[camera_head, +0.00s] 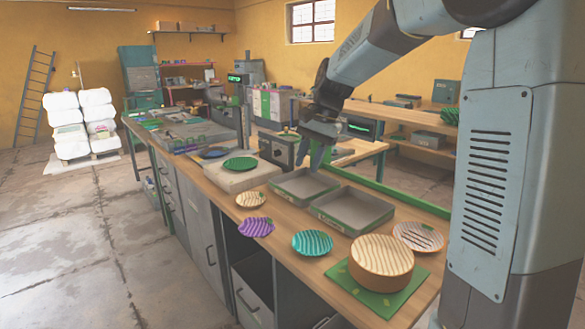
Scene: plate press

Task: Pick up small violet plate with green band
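A small violet plate (256,228) with pale wavy stripes lies on the wooden workbench near its front edge. A small green patch shows at its upper right rim. My gripper (321,160) hangs down above the back of the bench, beyond and to the right of the violet plate, over the area of the grey trays. It is well apart from the plate. The fingers are small and dark here, and I cannot tell whether they are open. I see nothing held between them.
A cream plate (250,200) and a teal plate (312,243) flank the violet one. Two grey trays (352,210) lie behind. A round striped stack (381,262) stands on a green mat (409,300), beside a pale striped plate (418,237). A green plate (240,164) lies farther left.

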